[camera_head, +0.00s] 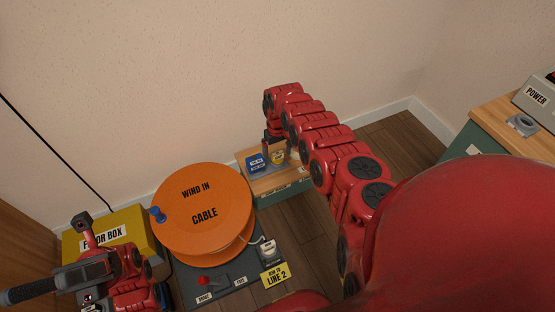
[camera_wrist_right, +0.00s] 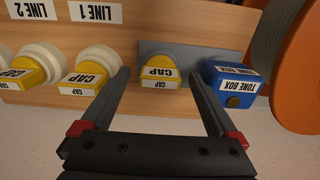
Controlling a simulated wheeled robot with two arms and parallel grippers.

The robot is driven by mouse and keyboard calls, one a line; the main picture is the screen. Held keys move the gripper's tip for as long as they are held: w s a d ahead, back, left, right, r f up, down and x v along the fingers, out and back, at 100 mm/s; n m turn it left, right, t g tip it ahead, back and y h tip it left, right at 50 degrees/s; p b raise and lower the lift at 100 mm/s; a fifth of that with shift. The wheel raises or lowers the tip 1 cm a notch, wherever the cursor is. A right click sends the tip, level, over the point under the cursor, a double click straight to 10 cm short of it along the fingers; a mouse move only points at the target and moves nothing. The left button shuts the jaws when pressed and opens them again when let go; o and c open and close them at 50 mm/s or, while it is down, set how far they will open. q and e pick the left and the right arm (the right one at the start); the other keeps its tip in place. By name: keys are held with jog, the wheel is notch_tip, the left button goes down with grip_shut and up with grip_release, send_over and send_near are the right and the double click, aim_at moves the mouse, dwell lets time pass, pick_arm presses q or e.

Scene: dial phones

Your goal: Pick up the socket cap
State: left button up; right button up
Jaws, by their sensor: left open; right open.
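In the right wrist view, a yellow cap (camera_wrist_right: 158,76) labelled CAP sits at a grey plate (camera_wrist_right: 190,52) on the wooden stand. My right gripper (camera_wrist_right: 158,72) is open, with one finger on each side of this cap and visible gaps to it. In the head view, the yellow cap (camera_head: 278,157) shows beside the blue tone box, partly hidden by my right gripper (camera_head: 275,143). Two more yellow caps, at Line 1 (camera_wrist_right: 84,82) and Line 2 (camera_wrist_right: 24,72), sit on round white sockets. My left gripper (camera_head: 84,272) is open at the lower left; its fingertips are hard to make out.
The blue tone box (camera_wrist_right: 232,82) stands close beside my right gripper's right finger in the wrist view. A large orange cable reel (camera_head: 205,212) stands left of the stand (camera_head: 285,190). A yellow floor box (camera_head: 138,232) is behind my left arm. A power cabinet (camera_head: 500,118) is far right.

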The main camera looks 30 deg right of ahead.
jog(key=shift+f, duration=0.2)
grip_shut()
dwell(0.6)
